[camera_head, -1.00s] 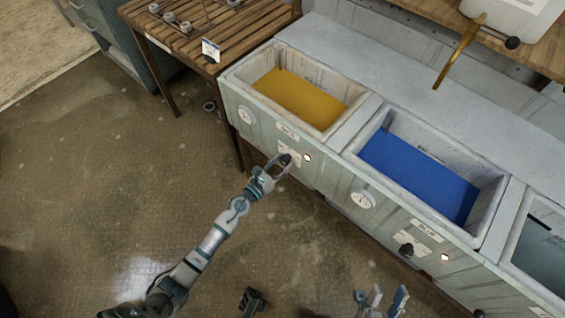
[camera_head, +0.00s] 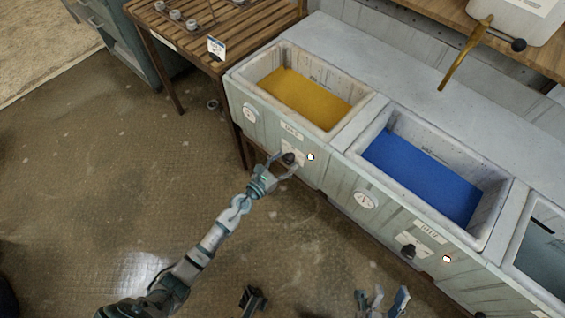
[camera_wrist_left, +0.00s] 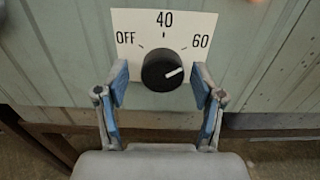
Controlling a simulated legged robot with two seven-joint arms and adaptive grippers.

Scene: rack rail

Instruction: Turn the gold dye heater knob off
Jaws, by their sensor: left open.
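The gold dye heater knob (camera_head: 289,158) is a black round knob on the front of the vat holding gold dye (camera_head: 305,98). In the left wrist view the knob (camera_wrist_left: 162,70) sits on a white dial plate (camera_wrist_left: 180,22) marked OFF, 40 and 60. Its white pointer line points up and right, toward 60. My left gripper (camera_head: 285,163) is at the knob; in the left wrist view its open fingers (camera_wrist_left: 160,85) stand on either side of the knob, with visible gaps. My right gripper (camera_head: 382,300) shows only partly at the bottom edge, and its jaw state is unclear.
A small lit lamp (camera_head: 310,157) is right of the gold knob. The blue dye vat (camera_head: 345,150) stands to the right, with its own black knob (camera_head: 408,251) and lit lamp (camera_head: 446,259). A slatted wooden table (camera_head: 178,42) stands left of the vats. The floor in front is open.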

